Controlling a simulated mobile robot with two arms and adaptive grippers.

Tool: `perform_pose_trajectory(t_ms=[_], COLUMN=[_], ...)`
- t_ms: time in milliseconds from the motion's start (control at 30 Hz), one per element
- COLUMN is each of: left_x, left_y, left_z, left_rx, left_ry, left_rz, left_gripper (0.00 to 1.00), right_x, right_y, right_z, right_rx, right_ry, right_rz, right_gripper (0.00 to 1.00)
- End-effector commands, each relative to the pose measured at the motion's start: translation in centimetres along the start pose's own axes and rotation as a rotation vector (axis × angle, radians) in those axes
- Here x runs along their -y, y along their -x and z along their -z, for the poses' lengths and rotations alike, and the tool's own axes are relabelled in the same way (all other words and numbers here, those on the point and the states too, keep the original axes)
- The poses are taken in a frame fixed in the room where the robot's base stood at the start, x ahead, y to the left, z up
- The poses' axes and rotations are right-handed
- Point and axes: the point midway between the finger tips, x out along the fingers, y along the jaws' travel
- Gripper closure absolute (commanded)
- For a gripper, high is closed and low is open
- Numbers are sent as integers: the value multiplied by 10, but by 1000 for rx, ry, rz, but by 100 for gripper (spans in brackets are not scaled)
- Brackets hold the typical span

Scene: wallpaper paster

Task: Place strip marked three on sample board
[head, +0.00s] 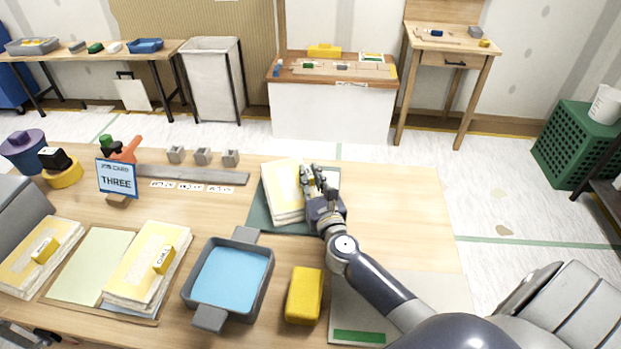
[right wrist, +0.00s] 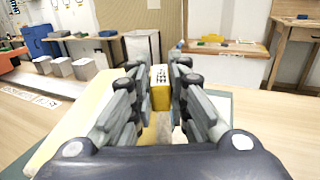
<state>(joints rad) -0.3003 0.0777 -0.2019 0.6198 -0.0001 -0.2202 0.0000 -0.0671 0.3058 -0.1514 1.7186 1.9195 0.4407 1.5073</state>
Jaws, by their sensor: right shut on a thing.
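My right gripper (head: 312,172) is shut on the yellow tab (right wrist: 160,86) of a cream folded strip (head: 280,194). The tab carries dark lettering too small to read. The strip lies over a dark green board (head: 258,222) at the table's middle back; I cannot tell whether it rests on it. Another strip with a yellow tab (head: 150,262) lies on a wooden tray (head: 62,296), and one more strip (head: 38,262) lies at the far left. A job card (head: 117,178) reads THREE. My left gripper is not in view.
A blue-lined tray (head: 232,278) and a yellow block (head: 304,295) stand in front. A pale panel with a green bar (head: 358,337) lies at the front right. Several grey blocks (head: 202,157) stand behind a grey bar (head: 195,174). The table's right side is clear.

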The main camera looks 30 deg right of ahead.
Motion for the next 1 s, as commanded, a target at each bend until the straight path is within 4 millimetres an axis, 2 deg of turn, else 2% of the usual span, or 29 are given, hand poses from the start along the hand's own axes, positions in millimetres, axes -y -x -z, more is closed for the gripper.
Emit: perform_pose_trajectory(t_ms=[100,133,200,233,633,767,1000], left_x=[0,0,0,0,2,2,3], left_y=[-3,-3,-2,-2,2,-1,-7], left_z=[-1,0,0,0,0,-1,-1], left_rx=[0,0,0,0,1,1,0], left_ry=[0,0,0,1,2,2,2], left_rz=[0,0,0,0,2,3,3], left_gripper=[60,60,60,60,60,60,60], right_x=[0,0,0,0,0,0,0], right_y=[0,0,0,0,1,18,66], right_z=[2,3,2,2,-2,2,3], right_rx=[2,0,0,0,0,-3,-4], right_ry=[-1,0,0,0,1,-1,-2], right_rz=[0,0,0,0,0,0,1], right_gripper=[100,82,66,64,64,64,64])
